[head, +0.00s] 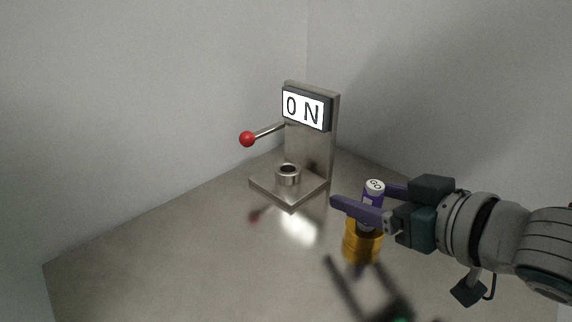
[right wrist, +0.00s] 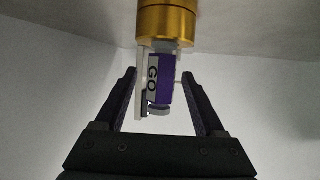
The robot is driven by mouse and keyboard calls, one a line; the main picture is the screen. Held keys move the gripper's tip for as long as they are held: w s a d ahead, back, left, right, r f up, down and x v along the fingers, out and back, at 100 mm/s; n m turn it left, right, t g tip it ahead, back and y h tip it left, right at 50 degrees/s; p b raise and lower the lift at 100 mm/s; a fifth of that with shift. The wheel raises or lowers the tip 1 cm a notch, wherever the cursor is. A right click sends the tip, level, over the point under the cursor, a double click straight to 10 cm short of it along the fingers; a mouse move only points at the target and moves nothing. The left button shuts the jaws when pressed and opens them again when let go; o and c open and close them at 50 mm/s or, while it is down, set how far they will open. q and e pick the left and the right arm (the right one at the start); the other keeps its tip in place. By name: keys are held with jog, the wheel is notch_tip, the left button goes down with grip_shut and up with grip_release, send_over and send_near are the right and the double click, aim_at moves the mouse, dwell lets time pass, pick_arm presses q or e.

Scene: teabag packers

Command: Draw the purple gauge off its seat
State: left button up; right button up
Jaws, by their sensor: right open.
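The purple gauge (head: 372,197) has a white end marked "GO" and stands upright in a gold cylindrical seat (head: 362,246). Its lower part is hidden by my near finger and the seat. My right gripper (head: 362,195) is open, with one finger on either side of the gauge. In the right wrist view, the gauge (right wrist: 161,78) with its "GO" label lies between the two fingers (right wrist: 160,76), with a visible gap on each side. The gold seat (right wrist: 166,22) shows at the top there. My left gripper is not in view.
The shiny table (head: 180,255) is clear at left. Pale walls close the corner.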

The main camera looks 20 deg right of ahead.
jog(key=shift+x, duration=0.75)
grip_shut()
